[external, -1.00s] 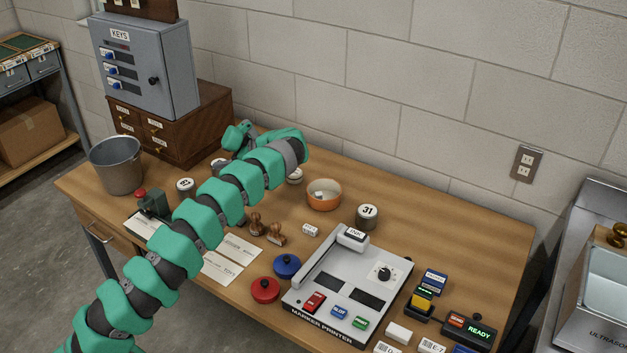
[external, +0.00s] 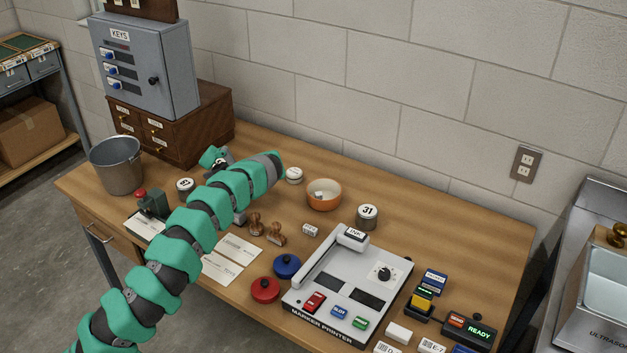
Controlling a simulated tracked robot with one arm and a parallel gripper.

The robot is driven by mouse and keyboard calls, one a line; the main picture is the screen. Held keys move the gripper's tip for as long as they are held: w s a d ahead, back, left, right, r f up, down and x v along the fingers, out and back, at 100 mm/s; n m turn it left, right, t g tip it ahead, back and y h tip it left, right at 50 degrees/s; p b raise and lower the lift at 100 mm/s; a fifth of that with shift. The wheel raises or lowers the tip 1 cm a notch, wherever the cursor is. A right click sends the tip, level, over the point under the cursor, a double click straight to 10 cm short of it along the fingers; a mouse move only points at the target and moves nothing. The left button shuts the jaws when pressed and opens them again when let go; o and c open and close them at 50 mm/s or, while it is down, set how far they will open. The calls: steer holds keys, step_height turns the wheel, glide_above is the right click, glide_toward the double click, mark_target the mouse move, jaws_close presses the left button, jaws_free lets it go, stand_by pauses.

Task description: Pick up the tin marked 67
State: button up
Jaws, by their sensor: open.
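My gripper (external: 216,162) is at the end of the green arm, low over the back left of the table and pointing left. It is open, and nothing shows between its jaws, though the arm partly hides them. A small tin (external: 185,189) with a white lid stands to the left of my gripper, apart from it; its two-digit number is too small to read surely. Another white-lidded tin (external: 294,175) stands right of the arm's bend, its mark unreadable. A grey tin marked 31 (external: 367,217) stands behind the marker printer. I cannot tell which tin bears 67.
A metal bucket (external: 117,166) and a wooden drawer cabinet (external: 170,130) stand at the left and back left. An orange bowl (external: 324,195), stamps (external: 256,224), paper cards (external: 240,247) and the marker printer (external: 350,285) lie right of the arm. The back right tabletop is clear.

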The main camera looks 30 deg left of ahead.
mark_target(192, 187)
steer(key=b+x, duration=0.1)
steer(key=x, duration=0.4)
steer(key=shift+s+a+r+b, duration=0.1)
steer(key=shift+s+b, duration=0.05)
steer(key=shift+b, duration=0.2)
steer(key=shift+r, duration=0.1)
steer(key=c, duration=1.1)
